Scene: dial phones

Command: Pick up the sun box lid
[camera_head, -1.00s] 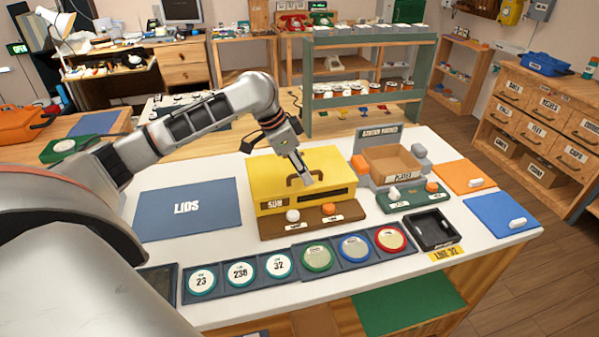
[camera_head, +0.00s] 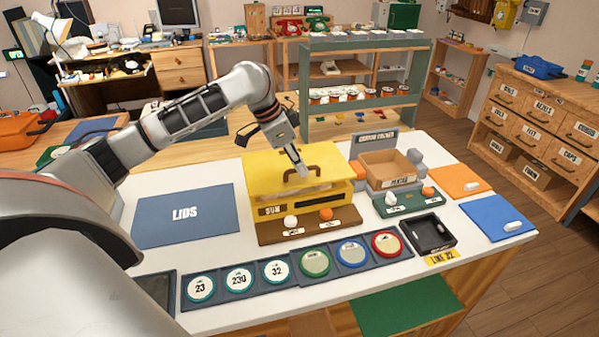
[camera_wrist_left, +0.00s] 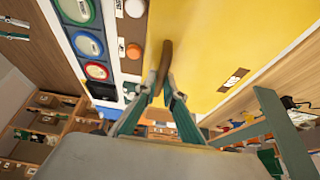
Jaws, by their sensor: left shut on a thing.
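The yellow sun box lid (camera_head: 270,172) has a brown arched handle on top. The lid is raised and slightly tilted above the yellow sun box (camera_head: 335,197), with a gap showing between them. My left gripper (camera_head: 301,171) is shut on the lid's handle. In the left wrist view the fingers (camera_wrist_left: 166,85) close around the brown handle (camera_wrist_left: 163,65), with the yellow lid (camera_wrist_left: 215,40) filling the upper middle. The box's inside is mostly hidden by the lid. My right gripper is not in view.
A blue LIDS mat (camera_head: 185,230) lies left of the box, bare. A brown board with a white and an orange knob (camera_head: 326,214) sits in front. A row of round dials (camera_head: 276,271) lines the front. A cardboard tray (camera_head: 388,168) stands right; a green-grey shelf (camera_head: 365,105) stands behind.

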